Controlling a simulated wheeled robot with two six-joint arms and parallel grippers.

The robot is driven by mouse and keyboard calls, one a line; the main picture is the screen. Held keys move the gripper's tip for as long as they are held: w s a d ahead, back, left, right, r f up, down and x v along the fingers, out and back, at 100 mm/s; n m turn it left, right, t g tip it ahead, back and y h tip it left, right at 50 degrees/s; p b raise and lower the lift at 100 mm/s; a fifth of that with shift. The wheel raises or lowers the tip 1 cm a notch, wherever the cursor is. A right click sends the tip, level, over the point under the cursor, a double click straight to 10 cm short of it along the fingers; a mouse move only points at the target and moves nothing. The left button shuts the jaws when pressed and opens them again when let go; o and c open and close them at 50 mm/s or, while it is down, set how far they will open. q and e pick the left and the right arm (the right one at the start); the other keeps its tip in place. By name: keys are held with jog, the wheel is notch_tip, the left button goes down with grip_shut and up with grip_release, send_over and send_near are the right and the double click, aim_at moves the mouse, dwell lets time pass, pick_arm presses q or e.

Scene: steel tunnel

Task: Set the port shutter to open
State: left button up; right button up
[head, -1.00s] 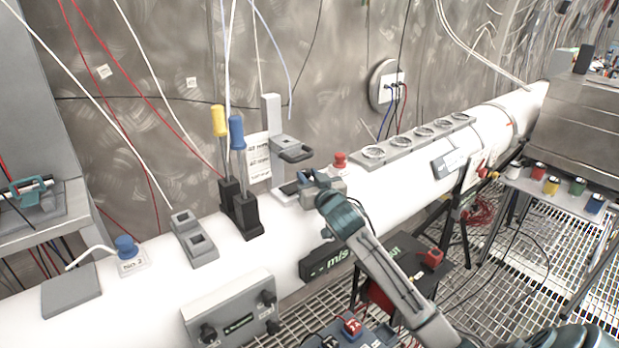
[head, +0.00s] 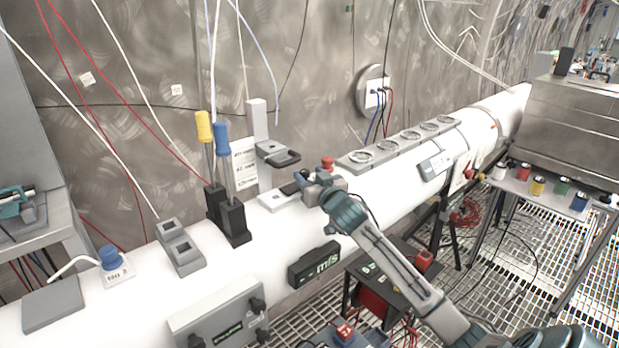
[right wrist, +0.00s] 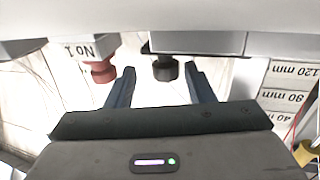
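A low pale unit with a dark strip (head: 277,200), which looks like the port shutter, lies on top of the white pipe. My right gripper (head: 303,178) is over its right end and hides part of it. In the right wrist view, a black knob (right wrist: 165,69) stands between the two fingertips of the right gripper (right wrist: 159,72). Whether the shutter is open or closed cannot be told. My left gripper is not in view.
A red knob (head: 327,162) is close beside the right gripper; it also shows in the wrist view (right wrist: 102,72). A grey post with a bracket (head: 258,125) stands behind. Blue (head: 222,140) and yellow-handled (head: 204,128) tools stand left. Round ports (head: 400,142) line the pipe to the right.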

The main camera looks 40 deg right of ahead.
jog(key=shift+s+a+f, duration=0.1)
jog(key=shift+s+a, duration=0.05)
jog(key=shift+s, duration=0.1)
jog(key=s+b, duration=0.1)
jog(key=s, duration=0.1)
jog(key=s+a+b, duration=0.1)
jog(key=s, duration=0.2)
jog(key=s+b, duration=0.2)
jog(key=s, duration=0.1)
jog(key=shift+a, duration=0.15)
jog(key=shift+s+a+b, duration=0.15)
jog(key=shift+s+b, duration=0.15)
jog(key=shift+s, duration=0.75)
